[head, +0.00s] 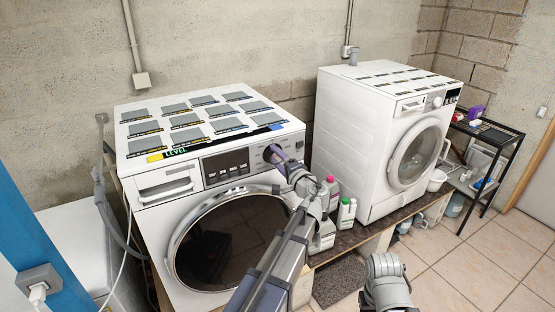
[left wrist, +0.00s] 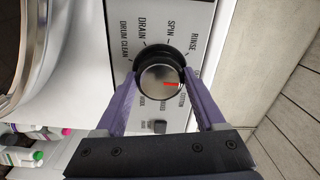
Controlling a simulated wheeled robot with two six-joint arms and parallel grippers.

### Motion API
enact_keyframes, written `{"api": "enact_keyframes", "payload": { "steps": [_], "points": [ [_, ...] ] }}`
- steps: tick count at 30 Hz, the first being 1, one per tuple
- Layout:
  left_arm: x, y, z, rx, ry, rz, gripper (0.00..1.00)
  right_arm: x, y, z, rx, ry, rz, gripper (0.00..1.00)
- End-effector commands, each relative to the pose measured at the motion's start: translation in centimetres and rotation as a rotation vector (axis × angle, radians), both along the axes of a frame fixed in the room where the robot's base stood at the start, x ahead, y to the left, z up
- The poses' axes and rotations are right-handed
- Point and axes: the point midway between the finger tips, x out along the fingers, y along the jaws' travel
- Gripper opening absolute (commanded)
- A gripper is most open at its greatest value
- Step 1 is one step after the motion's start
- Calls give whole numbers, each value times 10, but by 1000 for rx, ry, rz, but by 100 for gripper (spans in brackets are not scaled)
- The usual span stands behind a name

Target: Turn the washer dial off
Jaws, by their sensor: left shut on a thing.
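The near washer (head: 220,170) is white with a dark round door. Its dial is at the right of its front panel, mostly hidden by my gripper in the head view. In the left wrist view the dial (left wrist: 158,88) is a silver knob in a dark ring, with a red mark pointing right in the picture. Labels around it include DRUM CLEAN, DRAIN, SPIN and RINSE; others are too small or hidden. My left gripper (head: 273,153) has its purple fingers on both sides of the dial (left wrist: 160,92) and is shut on it.
A second white washer (head: 385,135) stands to the right. Bottles (head: 346,214) stand between the machines beside my left arm. A black rack (head: 488,133) is at the far right. The tiled floor (head: 480,250) at the lower right is clear.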

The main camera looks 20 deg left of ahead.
Motion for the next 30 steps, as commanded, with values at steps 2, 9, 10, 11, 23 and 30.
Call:
{"api": "enact_keyframes", "payload": {
  "steps": [2,9,10,11,23,30],
  "points": [
    [0,0,0,2,4,0,16,0,0,0,0,0,0,50],
    [0,0,0,2,4,-1,16,0,0,0,0,0,0,50],
    [0,0,0,2,4,-1,16,0,0,0,0,0,0,50],
    [0,0,0,2,4,-1,16,0,0,0,0,0,0,50],
    [0,0,0,2,4,0,100,0,0,0,0,0,0,50],
    [-7,-9,0,2,4,-2,100,0,0,0,0,0,0,50]
  ]
}}
